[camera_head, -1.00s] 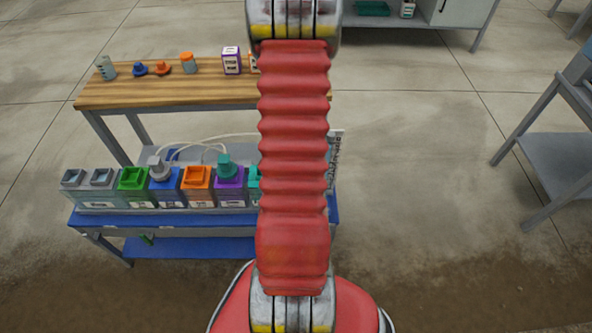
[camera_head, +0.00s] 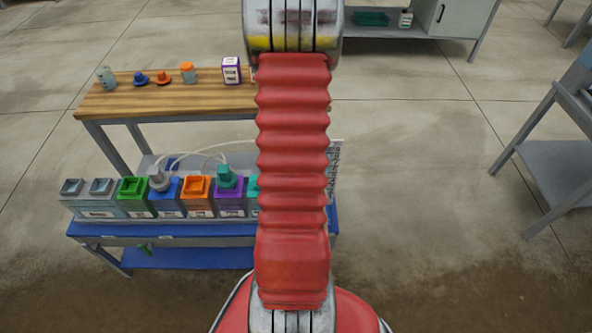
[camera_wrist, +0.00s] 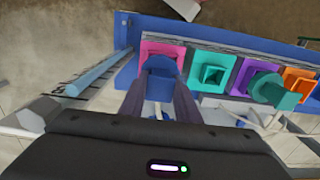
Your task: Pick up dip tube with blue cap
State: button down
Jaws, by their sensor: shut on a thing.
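In the wrist view, my gripper (camera_wrist: 160,92) is shut on the blue cap (camera_wrist: 161,66), which sits between its two dark fingers. The cap is in front of the pink-topped tank (camera_wrist: 146,50) and overlaps its opening. I cannot tell whether the cap is clear of that tank. The tube below the cap is mostly hidden by my fingers. In the head view, my red arm hides the gripper and the blue cap.
A teal tank (camera_wrist: 223,62) stands beside the pink one. A teal cap (camera_wrist: 272,90) sits on the purple tank. A light blue bar (camera_wrist: 91,76) lies left of my fingers. A wooden-topped table (camera_head: 170,98) with several small items stands behind the blue skid (camera_head: 190,258).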

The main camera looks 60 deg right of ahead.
notch_tip(320, 180, up, 8)
dwell(0.4)
dwell(0.5)
jog(key=shift+r, duration=0.7)
